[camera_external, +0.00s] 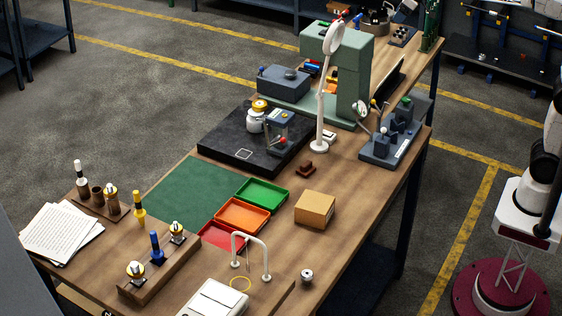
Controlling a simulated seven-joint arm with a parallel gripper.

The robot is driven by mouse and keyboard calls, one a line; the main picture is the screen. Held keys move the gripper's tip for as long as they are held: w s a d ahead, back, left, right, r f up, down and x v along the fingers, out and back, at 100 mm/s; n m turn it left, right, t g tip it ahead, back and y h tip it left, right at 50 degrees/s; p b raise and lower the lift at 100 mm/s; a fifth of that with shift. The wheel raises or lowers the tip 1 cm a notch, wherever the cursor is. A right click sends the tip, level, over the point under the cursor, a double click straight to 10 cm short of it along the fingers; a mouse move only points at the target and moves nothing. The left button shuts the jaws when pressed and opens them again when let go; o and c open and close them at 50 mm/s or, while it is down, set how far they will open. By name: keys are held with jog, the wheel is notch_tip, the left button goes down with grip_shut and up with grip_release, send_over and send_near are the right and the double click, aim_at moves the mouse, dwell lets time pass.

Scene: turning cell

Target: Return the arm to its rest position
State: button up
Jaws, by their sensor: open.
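My arm (535,190) stands at the right edge of the view, to the right of the workbench (345,235) and apart from it. Its white and black links rise from a dark red round base and run out of the picture on the right. My gripper is outside the view, so its jaws and anything in them cannot be seen.
The bench holds green, orange and red trays (262,193), a cardboard box (315,209), a black plate (226,150), a tall white lamp (323,100) and a green press (352,75). Floor between bench and arm is clear. A dark shelf (495,62) stands behind.

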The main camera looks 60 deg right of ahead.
jog(key=s+d+f+m+g, duration=0.1)
jog(key=s+d+f, duration=0.3)
jog(key=s+f, duration=0.6)
jog(key=s+d+f+g+h, duration=0.1)
jog(key=s+d+f, duration=0.3)
jog(key=s+f, duration=0.6)
jog(key=s+d+f+m+g+h, duration=0.1)
jog(key=s+d+f, duration=0.3)
jog(key=s+f, duration=0.6)
jog(key=s, duration=1)
jog(key=shift+s+d+m, duration=0.2)
jog(key=shift+s+m, duration=0.1)
